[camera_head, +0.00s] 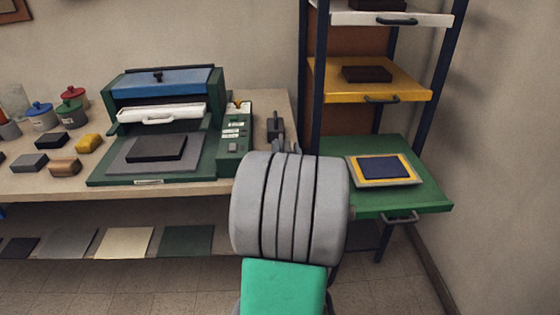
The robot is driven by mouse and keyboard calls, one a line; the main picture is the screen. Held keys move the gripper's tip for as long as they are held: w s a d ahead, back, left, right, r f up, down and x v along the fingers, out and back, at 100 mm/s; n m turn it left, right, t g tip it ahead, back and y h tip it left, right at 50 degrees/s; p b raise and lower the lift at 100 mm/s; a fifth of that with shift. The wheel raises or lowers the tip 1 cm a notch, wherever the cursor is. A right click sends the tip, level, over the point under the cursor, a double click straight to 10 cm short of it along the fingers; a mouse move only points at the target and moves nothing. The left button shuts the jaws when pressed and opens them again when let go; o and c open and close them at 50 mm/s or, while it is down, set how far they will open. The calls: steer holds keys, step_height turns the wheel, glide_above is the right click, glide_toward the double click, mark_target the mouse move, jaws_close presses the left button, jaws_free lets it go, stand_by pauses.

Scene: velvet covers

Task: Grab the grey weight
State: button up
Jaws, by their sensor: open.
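A small dark grey object with an upright top piece (275,127) stands at the right end of the table, beside the green press. It looks like the grey weight, but its lower part is hidden. My gripper (287,147) shows only as small grey tips above my large grey arm link. The tips appear just in front of the dark grey object, and I cannot tell whether they touch it. The jaws are open; what lies between them is hidden by my arm.
The green press (232,150) holds a dark slab (156,148). Small blocks, including a grey one (29,163), and lidded pots lie left on the table (60,188). A rack on the right has a green shelf (375,205) sticking out, bearing a yellow-edged blue panel (385,168).

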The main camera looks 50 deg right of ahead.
steer(key=shift+h, duration=0.3)
steer(key=w+a+r, duration=0.2)
steer(key=shift+w+a+r, duration=0.1)
steer(key=shift+w+r, duration=0.15)
steer(key=shift+r, duration=0.15)
steer(key=d, duration=0.1)
steer(key=w+d+f, duration=0.1)
steer(key=d, duration=0.1)
steer(key=w+d, duration=0.1)
steer(key=d, duration=0.1)
steer(key=shift+w+f+p, duration=0.1)
steer(key=shift+f+p, duration=0.2)
steer(key=shift+p, duration=0.05)
steer(key=shift+a+r, duration=0.4)
steer(key=shift+a, duration=0.3)
steer(key=shift+d+f, duration=0.2)
steer(key=shift+d, duration=0.1)
steer(key=shift+c, duration=1.4)
steer(key=shift+a+r, duration=0.1)
steer(key=shift+a, duration=0.05)
steer(key=c, duration=0.3)
jaws_close()
steer(key=shift+r, duration=0.15)
